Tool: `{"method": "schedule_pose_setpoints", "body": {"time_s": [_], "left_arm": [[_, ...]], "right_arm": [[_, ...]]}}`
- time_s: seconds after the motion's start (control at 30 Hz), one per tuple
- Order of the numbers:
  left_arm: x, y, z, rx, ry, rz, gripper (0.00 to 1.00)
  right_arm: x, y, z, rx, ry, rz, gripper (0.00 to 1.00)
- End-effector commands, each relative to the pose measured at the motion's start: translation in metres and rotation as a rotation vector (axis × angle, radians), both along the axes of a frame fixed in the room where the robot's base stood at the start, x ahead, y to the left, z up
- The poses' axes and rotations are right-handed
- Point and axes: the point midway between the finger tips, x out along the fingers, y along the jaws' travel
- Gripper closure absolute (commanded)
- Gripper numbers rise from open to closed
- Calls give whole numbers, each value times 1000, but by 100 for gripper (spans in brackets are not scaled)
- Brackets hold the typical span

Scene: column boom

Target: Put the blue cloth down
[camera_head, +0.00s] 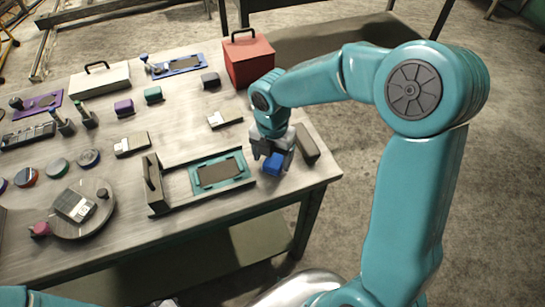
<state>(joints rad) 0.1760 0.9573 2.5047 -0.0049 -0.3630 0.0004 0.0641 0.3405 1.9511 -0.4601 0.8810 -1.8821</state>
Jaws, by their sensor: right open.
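The blue cloth (272,165) is a small, folded-looking blue piece at the right end of the table, near its front right corner. My right gripper (273,155) points down right above it. Its jaws are open, with the cloth at or between the fingertips. The gripper hides the cloth's upper part, and I cannot tell whether they touch. The cloth appears to be at the tabletop.
A teal-framed tray (218,171) lies just left of the cloth, and a dark grey block (306,143) stands close on its right. A red toolbox (248,61) is at the back right. A round turntable (75,230) and several small items fill the left.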

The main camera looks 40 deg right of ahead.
Motion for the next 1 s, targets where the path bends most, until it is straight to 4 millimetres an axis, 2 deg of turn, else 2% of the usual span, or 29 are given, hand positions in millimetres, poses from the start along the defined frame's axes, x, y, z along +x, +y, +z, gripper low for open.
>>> {"method": "schedule_pose_setpoints", "body": {"time_s": [0.3,0.5,0.67,1.0], "left_arm": [[0,0,8,0,0,0,100],[0,0,10,0,0,0,100],[0,0,10,0,0,0,100],[0,0,10,0,0,0,100]], "right_arm": [[1,0,74,0,-6,1,26],[0,0,104,0,-2,1,26],[0,0,111,1,-1,1,26],[0,0,111,0,0,1,26]]}}
